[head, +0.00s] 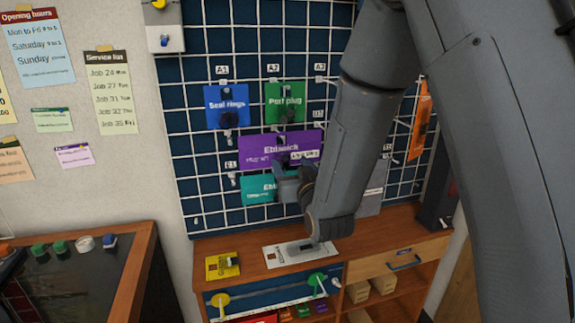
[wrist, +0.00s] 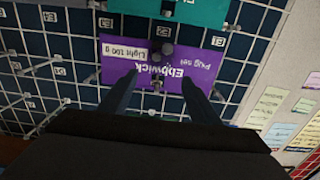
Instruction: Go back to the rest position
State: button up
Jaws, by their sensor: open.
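My gripper (head: 287,180) is in front of the wall grid, close to the purple Ebbwick card (head: 262,148) in the head view. In the wrist view my gripper (wrist: 158,80) has its two fingers apart, with the purple card (wrist: 118,68) beyond them. The picture there is upside down. The card hangs on the grid, and a dark hook end shows between the fingers. Nothing is seen held. My arm comes down from the top right in the head view and hides part of the grid.
A blue Seal rings card (head: 212,103), a green card (head: 272,103) and a teal card (head: 257,190) hang nearby. An orange tag (head: 419,120) hangs right. Below is a wooden bench (head: 385,238) with a yellow card (head: 222,265) and a white sheet (head: 283,257).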

jog(key=s+d+f+m+g+h, duration=0.2)
jog(key=s+d+f+g+h, duration=0.2)
jog(key=s+d+f+g, duration=0.7)
jog(key=s+d+g, duration=0.1)
jog(key=s, duration=0.4)
jog(key=s+d+f+g, duration=0.1)
jog(key=s+d+g, duration=0.1)
jog(key=s, duration=0.4)
jog(key=s+d+f+m+g+h+b, duration=0.1)
jog(key=s+d+f+g, duration=0.1)
jog(key=s+d, duration=0.2)
jog(key=shift+s+d, duration=0.3)
jog(key=shift+s, duration=0.9)
